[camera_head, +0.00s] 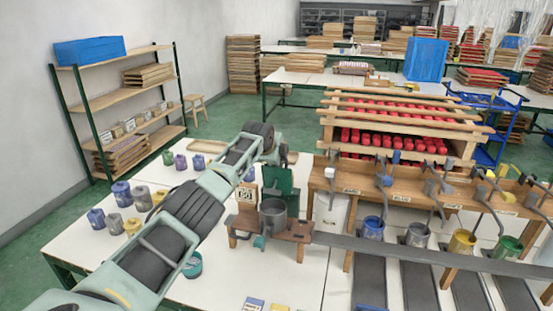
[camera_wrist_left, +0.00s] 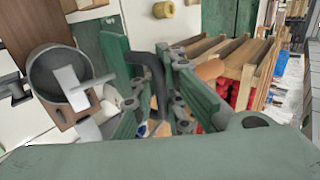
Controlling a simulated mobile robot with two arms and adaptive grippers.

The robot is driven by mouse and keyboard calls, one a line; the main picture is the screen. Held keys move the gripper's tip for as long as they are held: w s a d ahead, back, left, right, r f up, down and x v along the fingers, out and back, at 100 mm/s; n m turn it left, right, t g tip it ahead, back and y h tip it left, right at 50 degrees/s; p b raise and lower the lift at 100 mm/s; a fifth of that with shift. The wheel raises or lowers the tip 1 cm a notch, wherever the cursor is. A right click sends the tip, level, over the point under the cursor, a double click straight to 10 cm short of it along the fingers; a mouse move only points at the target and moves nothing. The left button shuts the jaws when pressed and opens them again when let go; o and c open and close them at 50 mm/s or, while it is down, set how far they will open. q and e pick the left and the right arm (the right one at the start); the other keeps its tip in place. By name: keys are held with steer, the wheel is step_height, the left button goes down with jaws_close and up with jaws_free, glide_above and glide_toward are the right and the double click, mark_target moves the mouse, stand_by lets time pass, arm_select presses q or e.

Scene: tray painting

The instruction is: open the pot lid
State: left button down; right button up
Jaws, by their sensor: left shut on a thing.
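The grey pot (camera_head: 272,216) stands upright on a small wooden stand (camera_head: 297,229) near the middle of the white table. In the left wrist view the pot (camera_wrist_left: 42,72) shows at the left, with a pale flat piece and bar (camera_wrist_left: 70,88) across its round top. My left arm reaches in from the lower left, and my green left gripper (camera_head: 279,182) is just behind the pot. In the wrist view my left gripper (camera_wrist_left: 152,95) is shut on a dark bent piece (camera_wrist_left: 148,62), which I take to be the lid handle. The lid's outline is unclear. My right gripper is out of view.
Several paint jars (camera_head: 122,192) stand on the table at the left. A wooden rack of red pieces (camera_head: 400,135) and a bench with levers (camera_head: 405,190) stand at the right. Coloured cans (camera_head: 373,228) sit below the levers. A long grey bar crosses at right.

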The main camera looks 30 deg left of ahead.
arm_select(q)
steer(key=c, duration=1.8)
jaws_free()
steer(key=shift+s+r, duration=0.1)
steer(key=shift+r, duration=0.4)
steer(key=shift+s, duration=0.1)
steer(key=shift+f, duration=0.15)
steer(key=shift+v, duration=0.9)
steer(key=v, duration=1)
